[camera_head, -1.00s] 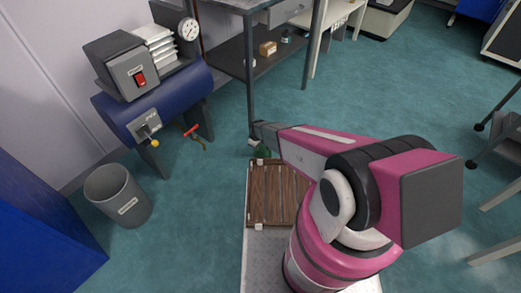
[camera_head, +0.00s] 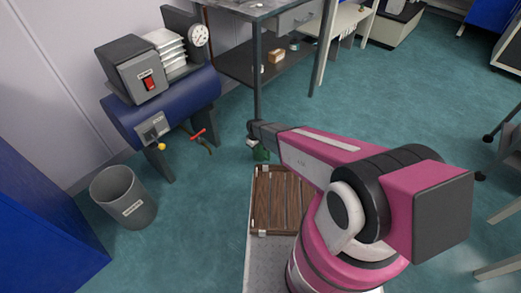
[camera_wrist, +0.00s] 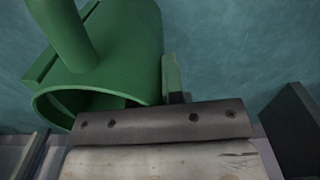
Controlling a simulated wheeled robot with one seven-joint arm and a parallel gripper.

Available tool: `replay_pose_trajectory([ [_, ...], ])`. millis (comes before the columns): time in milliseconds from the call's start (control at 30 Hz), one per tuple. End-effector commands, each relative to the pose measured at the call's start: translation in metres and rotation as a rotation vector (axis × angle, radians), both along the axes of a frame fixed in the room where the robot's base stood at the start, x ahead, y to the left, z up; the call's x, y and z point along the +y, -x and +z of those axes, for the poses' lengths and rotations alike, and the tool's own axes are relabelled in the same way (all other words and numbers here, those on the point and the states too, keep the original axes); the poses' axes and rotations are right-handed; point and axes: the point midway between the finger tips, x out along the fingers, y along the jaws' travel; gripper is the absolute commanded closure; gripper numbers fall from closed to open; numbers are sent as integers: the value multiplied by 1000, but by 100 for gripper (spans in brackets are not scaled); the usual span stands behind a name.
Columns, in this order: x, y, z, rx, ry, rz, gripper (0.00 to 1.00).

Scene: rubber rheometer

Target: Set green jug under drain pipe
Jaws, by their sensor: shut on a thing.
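The green jug (camera_head: 261,153) shows in small part in the head view, below the end of my arm and just past the wooden board. In the wrist view the jug (camera_wrist: 125,65) fills the upper left, with its open round rim facing the camera. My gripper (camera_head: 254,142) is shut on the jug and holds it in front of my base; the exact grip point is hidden. A short pipe with a red-handled valve (camera_head: 198,135) sticks out low on the right of the blue tank (camera_head: 165,105). The jug is apart from it, to its right.
A grey bin (camera_head: 124,198) stands in front of the tank at the left, beside a blue cabinet (camera_head: 40,225). A dark workbench with a lower shelf (camera_head: 240,62) stands behind, its leg near the jug. Teal floor (camera_head: 205,205) is free between bin and wooden board (camera_head: 283,200).

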Motion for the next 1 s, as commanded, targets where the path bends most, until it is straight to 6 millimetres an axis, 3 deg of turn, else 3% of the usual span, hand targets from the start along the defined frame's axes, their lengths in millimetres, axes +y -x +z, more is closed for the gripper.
replay_pose_trajectory([
  [200,36,13,25,-2,0,4,100],
  [500,61,22,41,-2,0,1,100],
  [833,65,21,50,-2,0,-6,100],
  [1000,54,11,78,-4,-1,-43,100],
])
